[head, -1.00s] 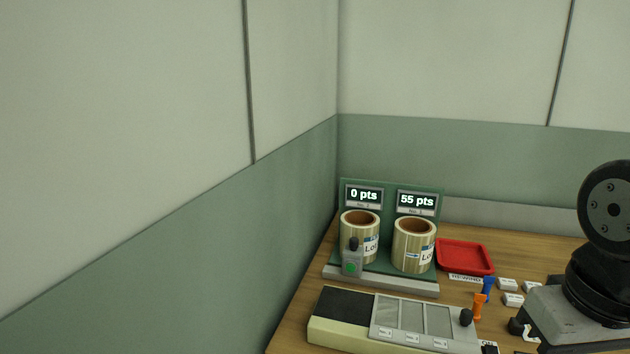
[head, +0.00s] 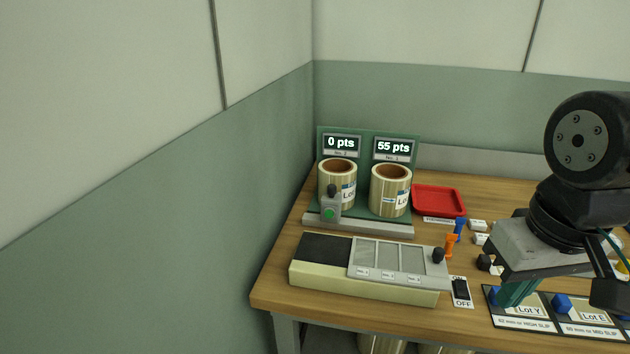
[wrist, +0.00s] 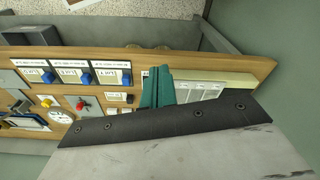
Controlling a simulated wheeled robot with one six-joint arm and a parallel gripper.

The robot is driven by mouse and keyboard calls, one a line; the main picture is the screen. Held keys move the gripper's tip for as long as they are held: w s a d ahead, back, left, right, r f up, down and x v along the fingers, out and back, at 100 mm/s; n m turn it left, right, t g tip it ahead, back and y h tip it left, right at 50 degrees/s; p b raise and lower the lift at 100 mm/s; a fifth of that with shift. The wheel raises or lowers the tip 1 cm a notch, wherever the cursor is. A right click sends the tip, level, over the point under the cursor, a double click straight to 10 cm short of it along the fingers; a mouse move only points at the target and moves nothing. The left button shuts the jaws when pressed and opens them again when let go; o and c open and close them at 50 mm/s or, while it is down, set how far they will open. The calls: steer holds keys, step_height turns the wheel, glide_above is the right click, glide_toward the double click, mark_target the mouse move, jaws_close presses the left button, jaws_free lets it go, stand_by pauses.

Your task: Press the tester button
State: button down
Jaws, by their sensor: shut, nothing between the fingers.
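The green stand with two displays reading 0 pts and 55 pts (head: 368,150) is at the back left of the table. A small grey block with a green round button (head: 329,213) and a black knob above it stands at its front left. Two striped rolls (head: 390,192) stand on it; the block covers part of the left roll. My gripper (head: 512,296), with teal fingers, is over the front right of the table, well right of the green button. Its fingers also show in the wrist view (wrist: 157,84), shut and empty. The green button cannot be made out there.
A cream box with a three-window panel (head: 395,268) lies in front of the stand. A black switch marked OFF (head: 461,290), an orange peg (head: 451,245), a blue peg (head: 460,228) and a red tray (head: 438,201) are right of it. Walls close in behind and left.

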steer(key=w+a+f+n, duration=0.1)
steer(key=w+a+n, duration=0.5)
steer(key=w+n, duration=0.4)
steer(key=w+a+f+n, duration=0.1)
steer(key=w+a+n, duration=0.6)
steer(key=w+n, duration=0.3)
steer(key=w+a+f+n+t, duration=0.1)
steer(key=w+a+n, duration=0.6)
steer(key=w+n, duration=0.3)
steer(key=shift+a+f+n+h, duration=0.15)
steer(key=shift+f+n+h, duration=0.2)
steer(key=shift+n, duration=0.95)
steer(key=shift+w, duration=0.1)
